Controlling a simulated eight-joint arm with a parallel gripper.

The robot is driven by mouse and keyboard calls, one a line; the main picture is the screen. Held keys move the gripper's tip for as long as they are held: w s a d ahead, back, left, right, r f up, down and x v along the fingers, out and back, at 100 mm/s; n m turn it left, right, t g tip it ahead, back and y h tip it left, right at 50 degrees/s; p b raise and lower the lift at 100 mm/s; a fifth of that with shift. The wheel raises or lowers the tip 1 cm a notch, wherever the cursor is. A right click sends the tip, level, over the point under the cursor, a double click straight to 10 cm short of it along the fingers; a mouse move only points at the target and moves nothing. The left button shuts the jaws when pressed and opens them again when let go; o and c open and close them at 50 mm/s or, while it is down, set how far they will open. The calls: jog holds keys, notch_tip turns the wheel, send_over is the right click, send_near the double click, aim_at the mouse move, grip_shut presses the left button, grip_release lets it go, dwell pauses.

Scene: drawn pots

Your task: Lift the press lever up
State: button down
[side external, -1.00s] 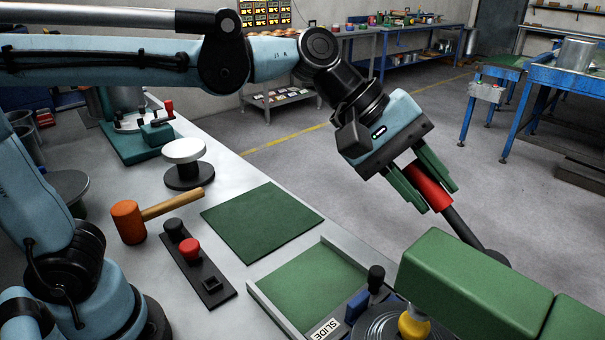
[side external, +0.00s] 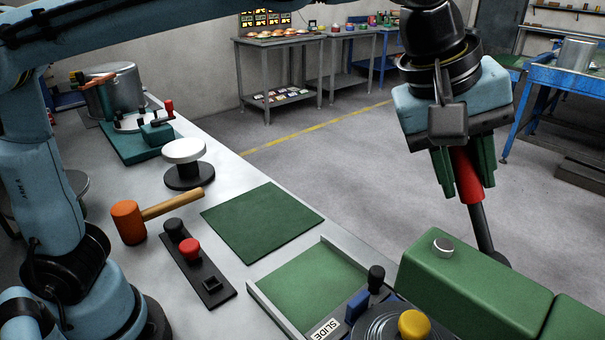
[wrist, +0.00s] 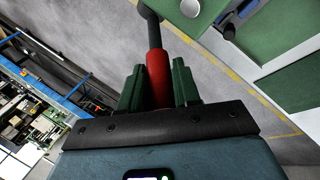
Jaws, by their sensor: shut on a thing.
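The press lever has a red grip (side external: 466,178) and a dark shaft (side external: 483,229) that runs down behind the green press head (side external: 490,290) at the lower right. The lever stands steep, its top leaning a little left. My gripper (side external: 464,188) is shut on the red grip, with its green fingers on either side. In the wrist view the red grip (wrist: 158,78) lies between the green fingers, and the dark shaft (wrist: 150,25) reaches the top edge. A round metal end (side external: 443,246) stands out of the press head's top. The lever's lower joint is mostly hidden.
A yellow knob (side external: 414,325) shows below the press head. Left of it lie a green-floored tray (side external: 262,296), a green mat (side external: 262,221), a button panel (side external: 205,280) and an orange mallet (side external: 128,222). The space around the raised grip looks clear.

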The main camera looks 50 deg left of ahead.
jog(key=shift+w+d+r, duration=0.1)
jog(key=shift+d, duration=0.05)
jog(key=c, duration=0.9)
grip_release()
jog(key=v, duration=1.2)
jog(key=w+a+f+m+t+y, duration=0.15)
jog(key=a+f+m, duration=0.25)
jog(key=a+f, duration=0.95)
jog(key=s+a+f+m, duration=0.1)
jog(key=a+f, duration=0.3)
jog(key=s+a+f+m+t+y, duration=0.1)
jog(key=s+a+f, duration=0.1)
jog(key=a+f, duration=0.2)
jog(key=s+a+f+m, duration=0.2)
jog(key=a+f, duration=0.2)
jog(key=f, duration=0.1)
jog(key=shift+t+y, duration=0.25)
